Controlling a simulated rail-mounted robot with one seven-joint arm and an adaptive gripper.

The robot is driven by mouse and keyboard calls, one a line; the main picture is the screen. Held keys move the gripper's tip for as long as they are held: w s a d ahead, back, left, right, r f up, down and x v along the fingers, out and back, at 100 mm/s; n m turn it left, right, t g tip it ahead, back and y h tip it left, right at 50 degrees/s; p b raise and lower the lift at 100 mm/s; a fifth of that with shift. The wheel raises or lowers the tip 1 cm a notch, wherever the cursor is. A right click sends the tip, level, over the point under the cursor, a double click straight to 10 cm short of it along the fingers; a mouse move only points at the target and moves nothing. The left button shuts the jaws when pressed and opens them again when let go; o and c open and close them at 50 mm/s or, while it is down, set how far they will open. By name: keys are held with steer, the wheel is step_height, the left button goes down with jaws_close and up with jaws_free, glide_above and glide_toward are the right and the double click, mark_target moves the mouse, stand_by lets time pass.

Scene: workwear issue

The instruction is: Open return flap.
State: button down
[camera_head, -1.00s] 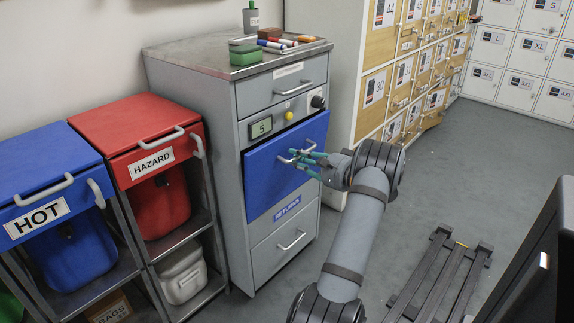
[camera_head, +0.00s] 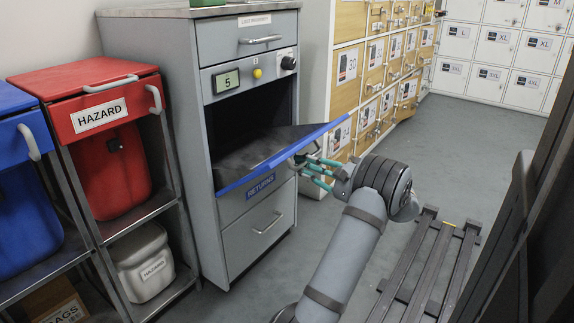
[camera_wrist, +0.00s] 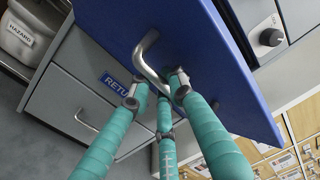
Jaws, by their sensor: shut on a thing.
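The blue return flap (camera_head: 283,158) is swung down and outward from the grey cabinet, hinged along its lower edge above the "RETURNS" label (camera_head: 260,186). The dark opening (camera_head: 250,112) behind it shows. In the wrist view the flap's blue outer face (camera_wrist: 190,40) fills the upper middle, with its silver bar handle (camera_wrist: 147,57). My gripper (camera_head: 310,166) has teal fingers and is shut on the handle at the flap's outer face. In the wrist view its fingertips (camera_wrist: 160,92) sit around the handle. The flap's far inside is dark.
A red hazard bin (camera_head: 108,118) and a blue bin (camera_head: 20,185) stand left of the cabinet. A drawer handle (camera_head: 268,224) is below the flap. Wooden lockers (camera_head: 350,62) stand behind to the right. A dark slatted bench (camera_head: 425,265) is on the floor at right.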

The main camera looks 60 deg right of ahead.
steer(key=shift+s+f+b, duration=0.3)
steer(key=shift+f+b, duration=0.1)
steer(key=shift+f, duration=0.2)
steer(key=shift+s+f+b, duration=0.25)
steer(key=shift+f+b, duration=0.15)
steer(key=shift+f, duration=0.2)
steer(key=c, duration=1.9)
jaws_free()
steer(key=shift+s, duration=0.1)
steer(key=shift+o, duration=1.1)
steer(key=s, duration=1.2)
steer(key=shift+a+f, duration=0.3)
steer(key=shift+f, duration=0.05)
steer(key=shift+w, duration=0.1)
